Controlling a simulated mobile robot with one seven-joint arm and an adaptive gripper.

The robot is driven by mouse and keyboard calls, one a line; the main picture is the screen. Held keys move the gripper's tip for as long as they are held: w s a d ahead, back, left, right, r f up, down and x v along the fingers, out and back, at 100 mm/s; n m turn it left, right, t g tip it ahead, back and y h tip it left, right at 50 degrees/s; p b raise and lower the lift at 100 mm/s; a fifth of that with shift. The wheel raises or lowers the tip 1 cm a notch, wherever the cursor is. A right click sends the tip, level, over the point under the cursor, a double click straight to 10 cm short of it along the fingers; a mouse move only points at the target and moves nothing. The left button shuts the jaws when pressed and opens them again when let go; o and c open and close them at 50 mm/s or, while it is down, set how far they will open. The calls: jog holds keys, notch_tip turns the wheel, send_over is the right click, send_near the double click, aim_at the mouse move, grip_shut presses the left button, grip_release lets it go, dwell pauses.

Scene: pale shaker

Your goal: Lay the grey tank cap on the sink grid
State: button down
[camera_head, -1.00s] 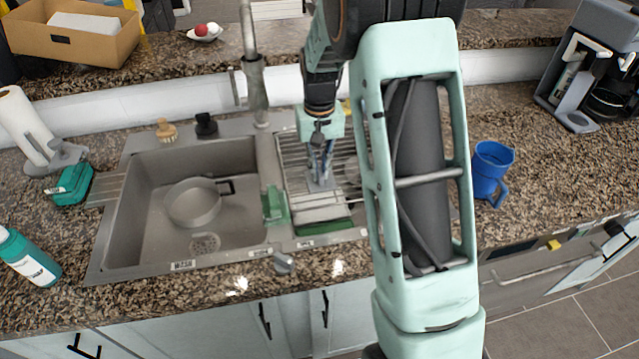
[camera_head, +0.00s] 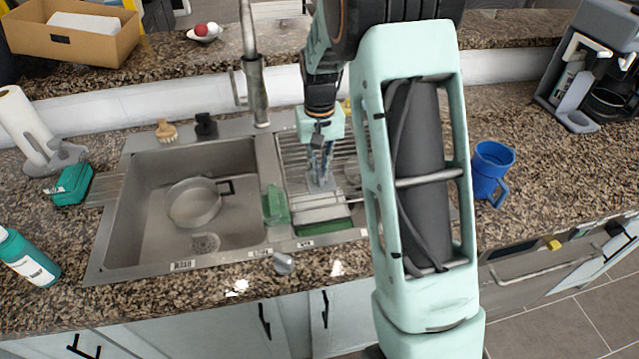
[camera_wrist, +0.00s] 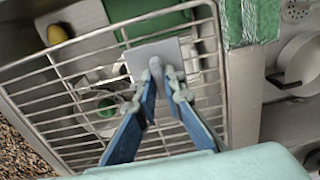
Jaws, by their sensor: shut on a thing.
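The grey tank cap (camera_wrist: 153,52) is a flat grey plate, seen in the wrist view between and beyond my fingertips. My gripper (camera_wrist: 160,82) has its blue fingers closed on it. In the head view my gripper (camera_head: 321,178) points down over the right-hand basin, with the cap (camera_head: 318,187) small at its tips. The sink grid (camera_wrist: 70,90) is a wire rack under the cap; it also shows in the head view (camera_head: 293,157). The cap is over the grid bars; I cannot tell whether it touches them.
A green-and-white sponge-like item (camera_head: 322,227) lies at the basin's front. A green item (camera_head: 275,205) stands on the divider. The left basin holds a pan (camera_head: 193,203). A tall faucet (camera_head: 255,85) rises behind the divider. A blue mug (camera_head: 490,170) stands right.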

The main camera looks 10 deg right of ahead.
aim_at(320, 173)
jog(key=shift+f, duration=0.15)
jog(key=c, duration=1.9)
grip_release()
jog(key=shift+c, duration=0.2)
jog(key=shift+o, duration=0.3)
jog(key=o, duration=0.5)
jog(key=shift+r+p, duration=2.35)
jog(key=shift+r, duration=1.25)
jog(key=shift+s+f, duration=0.1)
jog(key=shift+s, duration=0.05)
